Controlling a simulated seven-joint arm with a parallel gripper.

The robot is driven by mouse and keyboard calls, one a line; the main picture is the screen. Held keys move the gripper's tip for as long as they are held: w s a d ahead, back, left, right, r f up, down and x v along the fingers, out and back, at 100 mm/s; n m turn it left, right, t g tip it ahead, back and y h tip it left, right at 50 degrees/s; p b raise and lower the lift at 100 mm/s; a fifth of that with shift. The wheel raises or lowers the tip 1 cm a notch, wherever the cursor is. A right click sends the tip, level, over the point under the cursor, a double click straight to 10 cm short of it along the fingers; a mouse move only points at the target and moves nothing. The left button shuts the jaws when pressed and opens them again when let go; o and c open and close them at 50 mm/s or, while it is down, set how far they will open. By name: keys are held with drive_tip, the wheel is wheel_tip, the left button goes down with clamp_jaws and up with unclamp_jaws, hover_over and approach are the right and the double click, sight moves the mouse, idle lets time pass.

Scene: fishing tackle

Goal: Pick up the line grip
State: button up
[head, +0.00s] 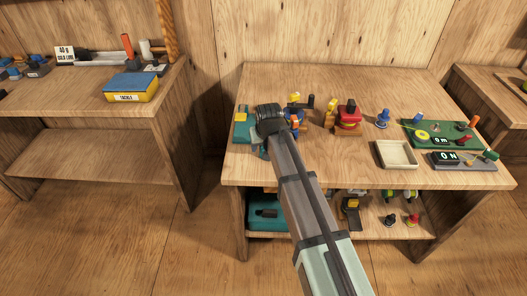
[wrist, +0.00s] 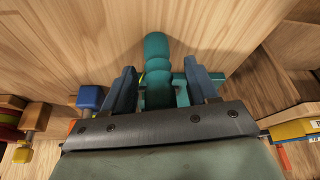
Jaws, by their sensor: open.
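A teal, rounded, ridged handle (wrist: 156,62), which looks like the line grip, lies on the wooden table in the wrist view. My gripper (wrist: 163,80) is open, with one blue-grey finger on each side of this handle. The handle's lower part is hidden behind the gripper body, and I cannot tell whether the fingers touch it. In the head view, my gripper (head: 262,140) is low over the left part of the table. A teal piece (head: 241,128) shows just left of it there, and my wrist hides most of that spot.
On the table (head: 330,170), a red reel (head: 348,117), a blue piece (head: 383,119), a cream tray (head: 396,154) and green boards (head: 440,135) stand to the right. Items fill the shelf below. A left bench holds a blue-yellow tackle box (head: 131,88). The table's front left is clear.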

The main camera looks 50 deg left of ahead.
drive_tip(key=shift+c, duration=0.3)
clamp_jaws()
